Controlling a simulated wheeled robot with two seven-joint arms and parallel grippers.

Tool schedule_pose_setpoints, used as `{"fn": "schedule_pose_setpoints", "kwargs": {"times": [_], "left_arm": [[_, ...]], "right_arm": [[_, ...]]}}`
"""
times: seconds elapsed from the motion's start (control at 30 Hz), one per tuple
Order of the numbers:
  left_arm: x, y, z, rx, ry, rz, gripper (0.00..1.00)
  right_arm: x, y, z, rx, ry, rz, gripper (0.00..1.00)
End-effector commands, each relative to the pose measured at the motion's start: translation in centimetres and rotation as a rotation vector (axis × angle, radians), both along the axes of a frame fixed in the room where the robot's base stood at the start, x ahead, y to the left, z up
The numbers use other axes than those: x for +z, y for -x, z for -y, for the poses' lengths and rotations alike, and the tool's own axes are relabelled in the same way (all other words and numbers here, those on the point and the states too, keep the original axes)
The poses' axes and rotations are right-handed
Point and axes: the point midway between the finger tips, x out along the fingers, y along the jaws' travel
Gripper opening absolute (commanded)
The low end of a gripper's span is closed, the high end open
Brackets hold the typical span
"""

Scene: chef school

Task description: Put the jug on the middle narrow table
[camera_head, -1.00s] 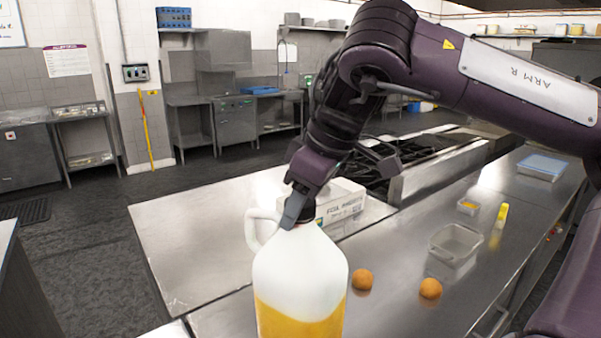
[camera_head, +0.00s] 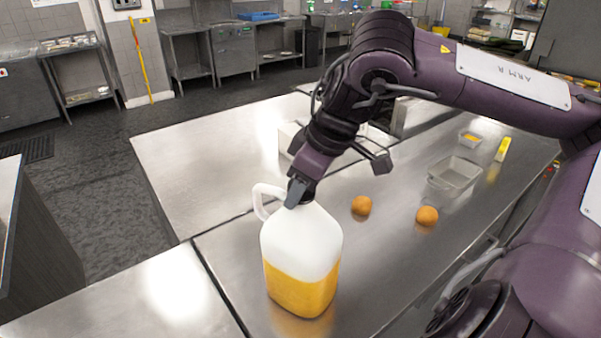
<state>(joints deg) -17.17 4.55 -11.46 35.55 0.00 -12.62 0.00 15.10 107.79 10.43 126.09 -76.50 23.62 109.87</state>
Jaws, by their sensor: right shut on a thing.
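A translucent white jug (camera_head: 300,245) with orange liquid in its lower part is upright at the near centre, its handle to the left. My right gripper (camera_head: 299,192) is shut on the jug's neck from above. The jug's base appears over the steel counter (camera_head: 372,245); I cannot tell whether it touches the surface. A seam runs along the left of this middle counter section, between it and the steel surfaces at left (camera_head: 190,165) and near left (camera_head: 150,295). My left gripper is not in view.
Two oranges (camera_head: 361,205) (camera_head: 427,215) lie right of the jug. A clear container (camera_head: 455,172), a small tub (camera_head: 470,138) and a yellow bottle (camera_head: 503,149) stand farther right. A white box (camera_head: 290,138) is behind my gripper.

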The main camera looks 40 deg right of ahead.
Motion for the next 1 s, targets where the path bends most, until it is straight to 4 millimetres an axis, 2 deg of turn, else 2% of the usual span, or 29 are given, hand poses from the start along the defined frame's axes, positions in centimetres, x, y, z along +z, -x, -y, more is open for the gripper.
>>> {"fn": "schedule_pose_setpoints", "kwargs": {"times": [0.37,0.4,0.57,0.83,1.0], "left_arm": [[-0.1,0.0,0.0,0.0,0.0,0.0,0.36],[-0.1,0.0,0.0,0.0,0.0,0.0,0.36],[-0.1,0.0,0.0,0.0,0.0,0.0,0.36],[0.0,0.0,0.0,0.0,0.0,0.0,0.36],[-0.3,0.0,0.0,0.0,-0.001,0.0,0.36]], "right_arm": [[0.2,-0.2,0.0,0.0,0.0,0.014,0.0],[-0.3,0.0,0.0,0.0,0.0,0.001,0.43],[-0.2,0.0,0.0,0.0,0.0,0.001,0.62],[-0.1,0.0,0.0,0.0,0.0,0.001,0.62],[1.3,0.4,0.3,0.0,0.004,0.005,0.62]]}}
